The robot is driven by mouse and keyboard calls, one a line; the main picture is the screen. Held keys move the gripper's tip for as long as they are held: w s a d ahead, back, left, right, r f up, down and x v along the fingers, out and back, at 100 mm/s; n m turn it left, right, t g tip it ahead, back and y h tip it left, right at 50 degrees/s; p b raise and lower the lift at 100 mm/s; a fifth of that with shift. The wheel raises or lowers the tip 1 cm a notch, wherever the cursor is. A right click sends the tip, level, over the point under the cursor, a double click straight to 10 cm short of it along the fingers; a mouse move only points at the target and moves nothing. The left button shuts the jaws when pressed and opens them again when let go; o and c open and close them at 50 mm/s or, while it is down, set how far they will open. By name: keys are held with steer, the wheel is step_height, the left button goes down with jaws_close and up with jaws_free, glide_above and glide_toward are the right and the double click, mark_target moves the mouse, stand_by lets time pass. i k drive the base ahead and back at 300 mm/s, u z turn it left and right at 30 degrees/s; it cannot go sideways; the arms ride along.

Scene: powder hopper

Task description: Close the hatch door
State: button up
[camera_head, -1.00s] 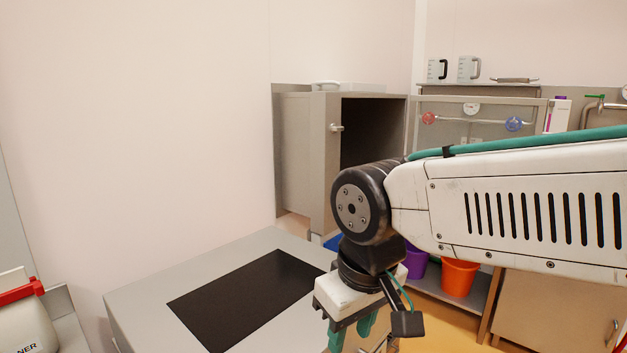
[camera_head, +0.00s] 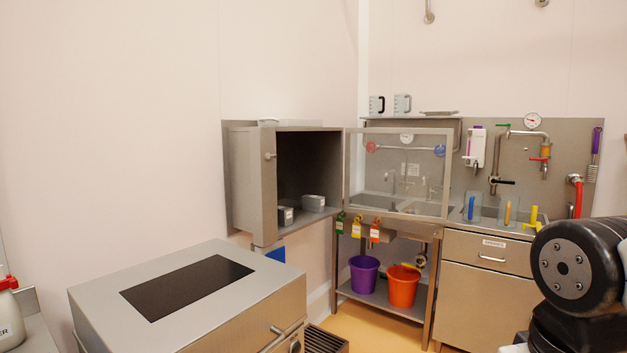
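The hatch is a steel wall cabinet (camera_head: 253,190) left of centre, with a dark open inside. Its door (camera_head: 398,213), a steel frame with a clear pane, stands swung open to the right, joined near the cabinet's right edge. The sink shows through the pane. A small latch knob (camera_head: 269,156) sits on the cabinet's left front. Two small grey boxes, one nearer (camera_head: 285,216) and one farther right (camera_head: 313,203), sit inside on the floor. My arm's black joint shows at the lower right, apart from the door; my gripper's fingers are out of the frame.
A steel unit (camera_head: 100,290) with a dark top panel stands in the left foreground, its handle (camera_head: 280,340) facing right. Purple (camera_head: 364,275) and orange (camera_head: 402,287) buckets sit on a shelf below the door. A drawer cabinet (camera_head: 482,295) stands right. Some floor between is free.

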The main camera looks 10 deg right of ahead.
mark_target(445, 183)
steer(key=z, duration=0.65)
steer(key=i, duration=1.35)
steer(key=u, duration=0.55)
steer(key=i, duration=0.7)
steer(key=u, duration=0.7)
steer(key=k, duration=0.5)
steer(key=z, duration=0.9)
steer(key=i, duration=1.05)
steer(key=u, duration=0.05)
